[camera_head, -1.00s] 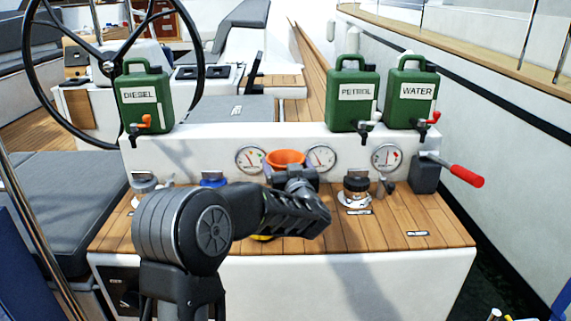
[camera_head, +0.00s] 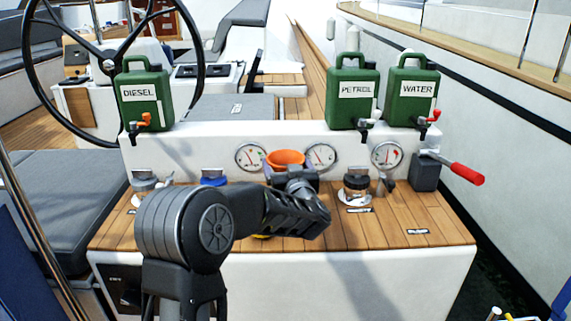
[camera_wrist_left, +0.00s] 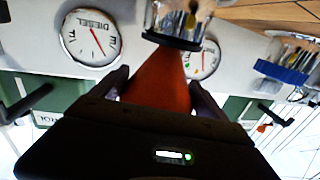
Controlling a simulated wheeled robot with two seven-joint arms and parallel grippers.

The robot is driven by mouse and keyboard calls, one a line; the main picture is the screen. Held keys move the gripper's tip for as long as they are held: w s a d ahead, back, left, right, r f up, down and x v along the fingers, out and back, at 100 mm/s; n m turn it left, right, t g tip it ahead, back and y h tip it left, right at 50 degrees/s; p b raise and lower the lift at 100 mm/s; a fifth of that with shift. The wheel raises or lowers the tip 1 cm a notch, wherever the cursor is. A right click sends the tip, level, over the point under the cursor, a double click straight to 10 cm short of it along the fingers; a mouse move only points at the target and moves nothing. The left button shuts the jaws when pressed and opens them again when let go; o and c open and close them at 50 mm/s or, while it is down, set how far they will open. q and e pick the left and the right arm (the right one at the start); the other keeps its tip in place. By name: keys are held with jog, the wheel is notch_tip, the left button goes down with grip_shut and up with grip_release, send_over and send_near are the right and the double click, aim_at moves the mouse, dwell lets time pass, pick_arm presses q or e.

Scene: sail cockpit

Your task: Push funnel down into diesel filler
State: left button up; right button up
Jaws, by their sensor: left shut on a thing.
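The orange funnel (camera_head: 286,158) stands upright above the wooden console, in front of the gauges. My left gripper (camera_head: 292,178) is shut on it below its wide rim. In the left wrist view, which is upside down, the funnel (camera_wrist_left: 160,84) is between my two fingers. Its narrow end points at a shiny filler neck (camera_wrist_left: 180,22) with a dark rim. The spout end overlaps the neck there; I cannot tell how deep it sits. In the head view my arm hides the filler; only a bit of yellow shows below the gripper. My right gripper is not in view.
A blue-collared filler (camera_head: 213,178) and a metal filler (camera_head: 145,182) stand to the left, a dark-capped filler (camera_head: 357,187) to the right. Gauges (camera_head: 251,157) line the white panel behind. Green cans (camera_head: 146,98) stand on top. A red-handled lever (camera_head: 463,174) is at right.

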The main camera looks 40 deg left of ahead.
pick_arm(q)
jog(key=shift+f, duration=0.2)
jog(key=o, duration=1.1)
jog(key=shift+o, duration=0.2)
jog(key=v, duration=1.1)
jog(key=shift+p, duration=0.45)
jog(key=shift+s+f, duration=0.1)
